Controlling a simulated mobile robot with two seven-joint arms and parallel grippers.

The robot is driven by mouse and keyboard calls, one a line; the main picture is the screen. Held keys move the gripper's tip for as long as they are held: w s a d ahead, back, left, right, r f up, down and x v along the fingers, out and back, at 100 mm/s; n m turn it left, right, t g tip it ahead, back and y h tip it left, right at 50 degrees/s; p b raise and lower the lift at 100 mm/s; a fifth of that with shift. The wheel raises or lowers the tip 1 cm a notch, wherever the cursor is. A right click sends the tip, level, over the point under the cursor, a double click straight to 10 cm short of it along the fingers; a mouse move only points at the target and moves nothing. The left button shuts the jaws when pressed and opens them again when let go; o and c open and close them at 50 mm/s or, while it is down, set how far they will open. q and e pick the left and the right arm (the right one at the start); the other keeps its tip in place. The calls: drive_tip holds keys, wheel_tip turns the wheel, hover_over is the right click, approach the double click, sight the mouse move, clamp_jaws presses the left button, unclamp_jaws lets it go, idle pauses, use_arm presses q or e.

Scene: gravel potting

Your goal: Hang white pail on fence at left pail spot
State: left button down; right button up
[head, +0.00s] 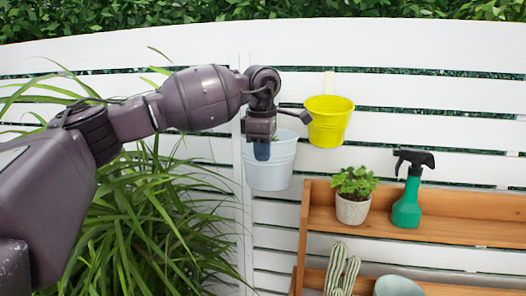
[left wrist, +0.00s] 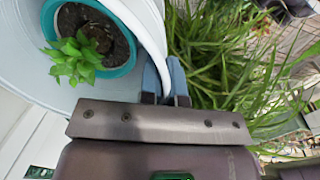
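The white pail (head: 270,172) is upright in front of the white fence, left of and a little lower than the yellow pail. My left gripper (head: 262,150) is at its rim on the near left side. In the left wrist view the pail's wall (left wrist: 140,22) passes between the two blue fingers (left wrist: 166,80), which are closed on the rim. A small leafy plant in a teal-rimmed pot (left wrist: 130,62) shows inside the pail. I cannot tell whether the pail touches the fence (head: 400,95). My right gripper is not in view.
The yellow pail (head: 328,122) hangs on the fence by a strap. A wooden shelf (head: 460,230) below right holds a potted herb (head: 353,208), a green spray bottle (head: 407,205) and a cactus (head: 342,270). Long grassy leaves (head: 150,225) fill the lower left.

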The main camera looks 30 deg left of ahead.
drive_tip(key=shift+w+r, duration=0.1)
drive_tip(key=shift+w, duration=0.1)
use_arm(q)
drive_tip(key=c, duration=1.3)
unclamp_jaws()
drive_tip(key=shift+o, duration=0.3)
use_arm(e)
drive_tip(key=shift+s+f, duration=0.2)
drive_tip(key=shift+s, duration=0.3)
use_arm(q)
drive_tip(key=o, duration=0.4)
drive_tip(key=shift+o, duration=0.4)
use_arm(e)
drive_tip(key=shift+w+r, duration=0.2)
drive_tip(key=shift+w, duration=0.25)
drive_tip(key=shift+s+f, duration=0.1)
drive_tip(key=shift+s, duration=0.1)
